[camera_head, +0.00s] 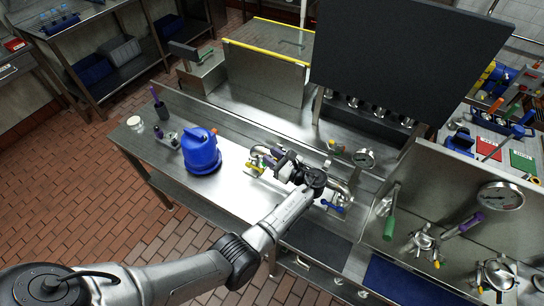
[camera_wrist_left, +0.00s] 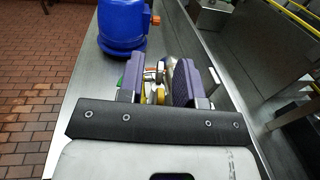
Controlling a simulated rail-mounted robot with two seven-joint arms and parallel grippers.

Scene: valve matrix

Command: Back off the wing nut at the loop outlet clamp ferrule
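My left gripper (camera_head: 268,161) reaches over the steel bench to the near-left end of a steel pipe loop (camera_head: 341,188). In the left wrist view its two purple-padded fingers (camera_wrist_left: 158,80) stand apart, one on each side of a steel clamp (camera_wrist_left: 160,72) with a yellow wing nut (camera_wrist_left: 160,96). Some yellow of the clamp also shows beside the gripper in the head view. Whether the pads touch the nut cannot be told. The wrist and fingers hide much of the loop and clamp. My right gripper is not in view.
A blue jug-like container (camera_head: 202,153) stands on the bench left of the gripper. A gauge (camera_head: 364,159) and a blue-handled valve (camera_head: 333,207) lie to the right. A dark panel (camera_head: 408,65) rises behind.

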